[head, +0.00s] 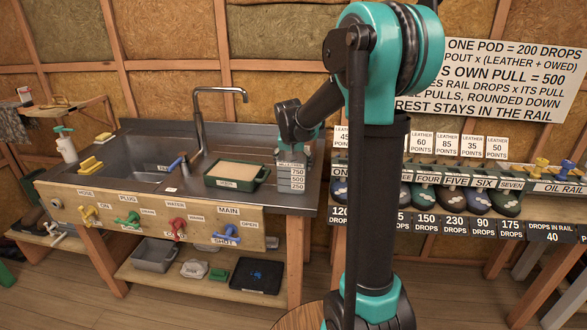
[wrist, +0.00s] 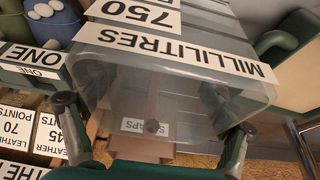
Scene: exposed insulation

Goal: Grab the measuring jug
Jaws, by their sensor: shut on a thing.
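The measuring jug (head: 291,181) is a clear grey container with white labels reading 750, 500 and 250, at the right end of the sink counter. In the wrist view the jug (wrist: 180,85) fills the middle, with labels reading "MILLILITRES" and 750. My gripper (head: 296,150) reaches down to the jug from above and behind my arm link. In the wrist view its dark fingertips (wrist: 155,115) lie on opposite sides of the jug, shut on it. I cannot tell whether the jug's base touches the counter.
A green tray (head: 210,182) with pale filling stands left of the jug, and the sink basin (head: 140,160) with its tap (head: 199,120) is further left. My arm hides part of that shelf.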

